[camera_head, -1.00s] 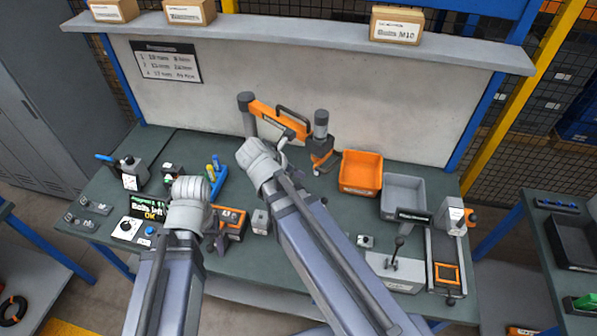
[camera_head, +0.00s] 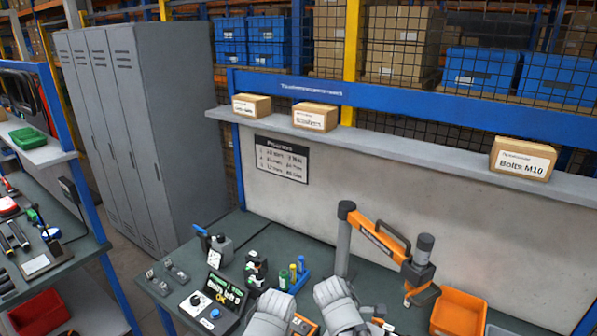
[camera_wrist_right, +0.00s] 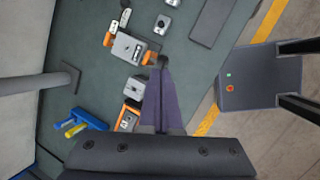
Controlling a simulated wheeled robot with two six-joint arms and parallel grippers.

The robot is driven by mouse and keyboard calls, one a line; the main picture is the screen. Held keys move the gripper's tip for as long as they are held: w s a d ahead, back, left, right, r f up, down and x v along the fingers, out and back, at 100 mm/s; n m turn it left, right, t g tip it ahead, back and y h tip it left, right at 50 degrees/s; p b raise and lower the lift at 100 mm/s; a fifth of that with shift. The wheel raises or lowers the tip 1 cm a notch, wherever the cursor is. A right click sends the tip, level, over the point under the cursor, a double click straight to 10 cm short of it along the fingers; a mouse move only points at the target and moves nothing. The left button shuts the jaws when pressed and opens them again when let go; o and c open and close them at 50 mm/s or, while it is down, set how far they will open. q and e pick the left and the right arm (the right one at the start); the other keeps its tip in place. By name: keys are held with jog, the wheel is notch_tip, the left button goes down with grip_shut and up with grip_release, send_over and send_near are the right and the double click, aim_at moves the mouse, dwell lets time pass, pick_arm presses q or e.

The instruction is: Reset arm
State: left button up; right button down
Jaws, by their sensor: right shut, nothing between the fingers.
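My right gripper (camera_wrist_right: 162,70) is shut and empty in the right wrist view. Its dark fingers point over the green bench top, with their tips close to a grey and orange device (camera_wrist_right: 133,47). In the head view only the grey wrist parts of both my arms show, side by side at the bottom edge. The left gripper's fingers are not visible there.
A post with an orange arm (camera_head: 378,237) rises from the bench (camera_head: 262,240), near an orange bin (camera_head: 458,312). A blue holder (camera_head: 293,281) and a small display unit (camera_head: 222,292) stand left. A shelf (camera_head: 400,150) with boxes runs behind; grey lockers (camera_head: 150,130) stand left.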

jog(key=s+a+f+m+g+y+b, duration=0.2)
jog(key=s+a+f+m+y+b, duration=0.1)
jog(key=s+a+f+m+b, duration=0.4)
notch_tip(320, 180, down, 4)
jog(key=a+m, duration=0.3)
jog(key=shift+m, duration=0.4)
jog(key=shift+r, duration=0.1)
